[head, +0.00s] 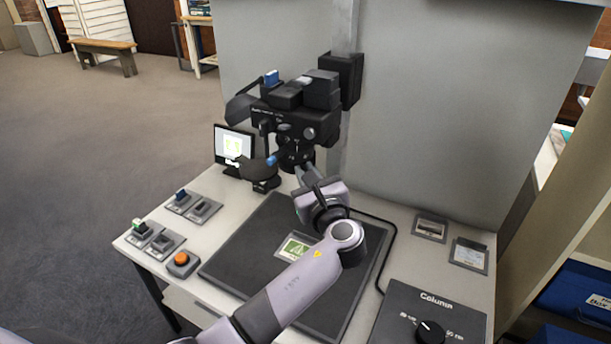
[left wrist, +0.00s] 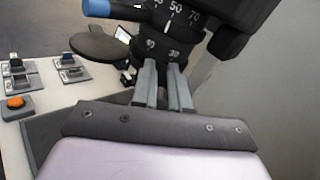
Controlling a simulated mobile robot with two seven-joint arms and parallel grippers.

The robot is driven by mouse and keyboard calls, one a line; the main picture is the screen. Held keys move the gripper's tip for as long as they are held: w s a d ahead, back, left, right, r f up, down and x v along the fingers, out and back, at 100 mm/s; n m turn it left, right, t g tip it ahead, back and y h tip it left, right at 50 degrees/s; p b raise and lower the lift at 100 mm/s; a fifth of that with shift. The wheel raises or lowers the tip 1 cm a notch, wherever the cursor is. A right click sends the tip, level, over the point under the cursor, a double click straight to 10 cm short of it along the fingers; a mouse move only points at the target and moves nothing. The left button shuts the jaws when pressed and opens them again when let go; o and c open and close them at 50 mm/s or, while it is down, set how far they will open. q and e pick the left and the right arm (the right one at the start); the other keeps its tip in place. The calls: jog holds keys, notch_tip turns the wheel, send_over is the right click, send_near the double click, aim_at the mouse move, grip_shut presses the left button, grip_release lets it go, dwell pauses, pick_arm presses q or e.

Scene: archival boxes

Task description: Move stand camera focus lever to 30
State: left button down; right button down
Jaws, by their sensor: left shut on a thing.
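The black stand camera (head: 300,105) is mounted on a grey upright post. Its lens (head: 295,155) points down and carries rings with white numbers. In the left wrist view the lens (left wrist: 170,40) shows 50 and 70 on an upper ring and other numbers below. A blue-tipped lever (head: 272,160) sticks out from the lens to the left; its blue tip (left wrist: 97,8) is at the wrist view's top. My left gripper (head: 308,172) reaches up from below; its fingers (left wrist: 163,62) are shut at the lower lens ring. The exact contact is hidden. My right gripper is out of view.
A dark mat (head: 245,250) with a green card (head: 295,247) lies under my left arm. A small monitor (head: 233,143), several switches (head: 165,243) and an orange button (head: 182,260) are at left. A Column dial box (head: 430,325) is at front right.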

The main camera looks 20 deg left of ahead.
pick_arm(q)
jog(key=shift+r, duration=0.1)
jog(key=c, duration=1.1)
grip_release()
jog(key=shift+s, duration=0.1)
jog(key=shift+v, duration=3.5)
